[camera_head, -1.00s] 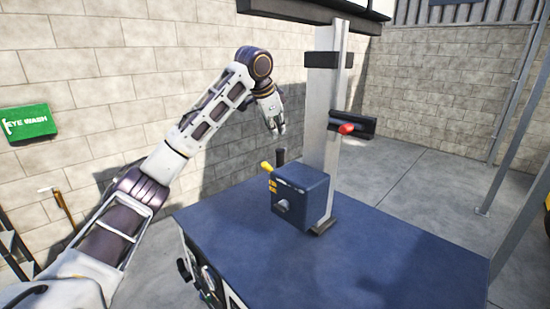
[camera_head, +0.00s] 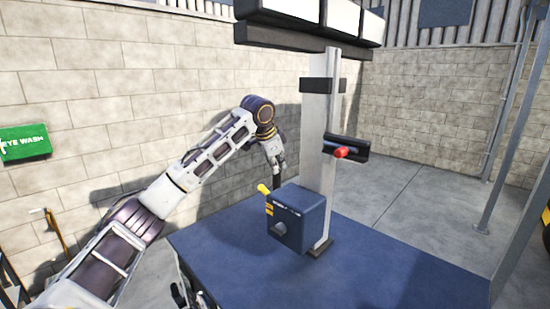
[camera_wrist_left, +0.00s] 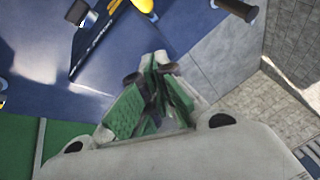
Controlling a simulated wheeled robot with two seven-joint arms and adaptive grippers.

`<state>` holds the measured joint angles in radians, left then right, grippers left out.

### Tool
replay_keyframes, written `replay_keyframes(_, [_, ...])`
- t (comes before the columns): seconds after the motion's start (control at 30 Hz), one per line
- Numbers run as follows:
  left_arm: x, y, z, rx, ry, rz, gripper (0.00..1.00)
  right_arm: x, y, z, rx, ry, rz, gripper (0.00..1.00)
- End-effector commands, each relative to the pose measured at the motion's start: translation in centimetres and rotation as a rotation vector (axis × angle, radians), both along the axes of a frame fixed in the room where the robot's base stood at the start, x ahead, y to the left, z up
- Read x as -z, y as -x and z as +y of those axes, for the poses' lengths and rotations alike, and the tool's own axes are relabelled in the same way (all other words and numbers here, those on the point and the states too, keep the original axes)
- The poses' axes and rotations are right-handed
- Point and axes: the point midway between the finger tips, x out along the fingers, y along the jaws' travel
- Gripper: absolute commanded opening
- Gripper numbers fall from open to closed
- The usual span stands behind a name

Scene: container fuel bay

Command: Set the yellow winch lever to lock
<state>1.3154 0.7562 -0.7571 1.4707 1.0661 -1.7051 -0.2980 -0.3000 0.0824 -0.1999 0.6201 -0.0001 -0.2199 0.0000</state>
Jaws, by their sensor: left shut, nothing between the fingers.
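The yellow lever (camera_head: 263,189) sticks up at a slant from the left side of the blue winch box (camera_head: 284,232), which stands at the foot of a grey metal post (camera_head: 320,150). A dark upright handle (camera_head: 277,184) stands just behind the lever. My left gripper (camera_head: 277,165) points down above that handle, behind the yellow lever; whether it touches the handle is unclear. Its fingers are shut and empty. In the left wrist view the closed fingers (camera_wrist_left: 152,70) show green pads, and a yellow piece (camera_wrist_left: 143,4) shows at the top edge. My right gripper is out of view.
The blue bench top (camera_head: 390,270) is clear to the right. A red knob (camera_head: 341,152) on a dark bracket juts from the post. A dark and white overhead unit (camera_head: 300,38) hangs above. A block wall (camera_head: 80,110) is behind my left arm.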

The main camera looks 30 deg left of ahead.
Motion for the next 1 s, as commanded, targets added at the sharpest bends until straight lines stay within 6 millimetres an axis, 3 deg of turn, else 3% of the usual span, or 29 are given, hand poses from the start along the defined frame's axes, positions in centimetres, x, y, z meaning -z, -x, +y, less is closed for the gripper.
replay_keyframes(0.3, [3.6, -1.9, -0.1, -0.001, -0.001, 0.003, 0.00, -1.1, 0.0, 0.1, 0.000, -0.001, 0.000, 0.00])
replay_keyframes(1.0, [5.7, 0.1, 2.4, 0.000, -0.001, 0.001, 0.00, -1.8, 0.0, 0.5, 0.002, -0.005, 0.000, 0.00])
